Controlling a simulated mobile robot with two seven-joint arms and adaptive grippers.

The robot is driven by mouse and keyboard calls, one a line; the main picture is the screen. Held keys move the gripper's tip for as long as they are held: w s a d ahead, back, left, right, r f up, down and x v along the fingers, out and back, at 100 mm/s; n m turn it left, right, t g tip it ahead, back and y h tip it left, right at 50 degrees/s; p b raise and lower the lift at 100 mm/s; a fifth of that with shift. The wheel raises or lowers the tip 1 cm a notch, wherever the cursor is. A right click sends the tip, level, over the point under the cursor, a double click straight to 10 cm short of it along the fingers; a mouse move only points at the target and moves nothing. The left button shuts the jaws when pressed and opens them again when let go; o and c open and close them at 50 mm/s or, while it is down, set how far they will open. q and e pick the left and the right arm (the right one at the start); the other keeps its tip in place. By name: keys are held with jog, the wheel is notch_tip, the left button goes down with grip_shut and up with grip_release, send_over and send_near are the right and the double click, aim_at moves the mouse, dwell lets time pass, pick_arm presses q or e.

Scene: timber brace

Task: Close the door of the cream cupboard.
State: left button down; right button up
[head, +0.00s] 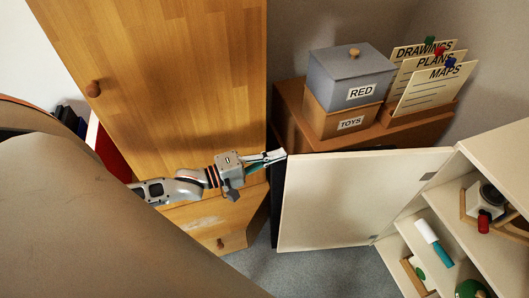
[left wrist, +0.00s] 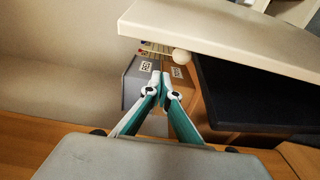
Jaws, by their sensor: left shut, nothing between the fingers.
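The cream cupboard (head: 466,150) stands at the right with its shelves showing. Its door (head: 350,200) is wide open, swung out to the left from the grey hinges on its right side. My left gripper (head: 279,156) is shut and empty at the upper corner of the door's free edge. I cannot tell whether it touches the door. In the left wrist view the shut teal fingers (left wrist: 161,78) point forward, with the door (left wrist: 225,42) crossing above and to the right of them. My right gripper is not in view.
A wooden cabinet (head: 180,80) with a round knob stands at the left. Behind the door, a brown unit (head: 290,95) bears a grey box (head: 350,75) labelled RED, a TOYS box (head: 335,120) and upright cards (head: 430,88). Grey carpet (head: 310,275) lies clear below the door.

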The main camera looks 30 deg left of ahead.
pick_arm(q)
jog(key=shift+s+d, duration=0.6)
jog(key=shift+s, duration=0.25)
jog(key=shift+s+d, duration=0.6)
jog(key=shift+s, duration=0.2)
